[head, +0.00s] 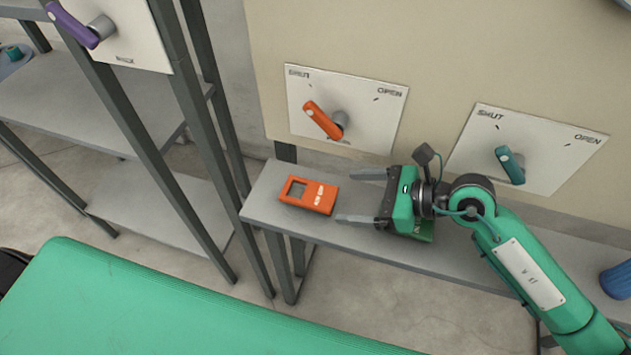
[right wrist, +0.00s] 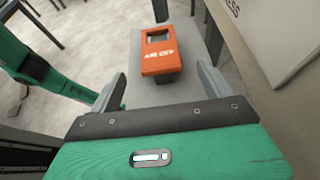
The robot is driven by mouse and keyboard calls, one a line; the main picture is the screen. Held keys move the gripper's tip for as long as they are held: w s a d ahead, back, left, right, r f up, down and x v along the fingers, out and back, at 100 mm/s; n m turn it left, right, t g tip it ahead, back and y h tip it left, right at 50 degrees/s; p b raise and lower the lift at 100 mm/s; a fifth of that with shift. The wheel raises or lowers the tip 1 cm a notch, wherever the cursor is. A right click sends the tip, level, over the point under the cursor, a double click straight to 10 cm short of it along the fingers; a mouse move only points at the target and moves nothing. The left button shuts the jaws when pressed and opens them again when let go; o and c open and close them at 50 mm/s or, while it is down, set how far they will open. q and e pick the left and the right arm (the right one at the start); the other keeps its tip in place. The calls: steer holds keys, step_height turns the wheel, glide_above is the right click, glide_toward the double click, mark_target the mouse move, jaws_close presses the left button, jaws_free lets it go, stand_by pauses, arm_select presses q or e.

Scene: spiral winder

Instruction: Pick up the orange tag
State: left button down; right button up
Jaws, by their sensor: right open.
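The orange tag (head: 308,196) lies on a narrow grey shelf (head: 262,205), near the shelf's left end. It has a rectangular window at one end and white lettering. My right gripper (head: 362,196) is open and empty, just to the right of the tag, with its fingers pointing at it. In the right wrist view the tag (right wrist: 158,55) sits ahead of the two open fingers (right wrist: 160,88), apart from them. My left gripper is not in view.
Behind the shelf, a panel carries an orange lever (head: 322,120) and a teal lever (head: 510,165) on white SHUT/OPEN plates. A purple lever (head: 75,27) is at upper left. Dark metal posts (head: 213,110) stand left of the shelf. A blue cylinder (head: 617,280) sits far right.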

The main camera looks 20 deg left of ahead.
mark_target(312, 193)
steer(key=a, duration=0.1)
steer(key=a+p, duration=0.1)
steer(key=shift+s+a+f, duration=0.1)
steer(key=shift+s+a, duration=0.1)
steer(key=shift+a, duration=0.2)
steer(key=x, duration=0.1)
steer(key=p+x, duration=0.1)
steer(key=x, duration=0.1)
steer(key=shift+w+a, duration=0.1)
steer(key=shift+w, duration=0.15)
steer(key=shift+a+f, duration=0.2)
steer(key=shift+a, duration=0.05)
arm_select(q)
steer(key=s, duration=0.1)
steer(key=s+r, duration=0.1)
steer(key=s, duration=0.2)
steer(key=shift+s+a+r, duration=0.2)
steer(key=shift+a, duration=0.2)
arm_select(e)
steer(key=shift+c, duration=0.2)
steer(key=c, duration=1)
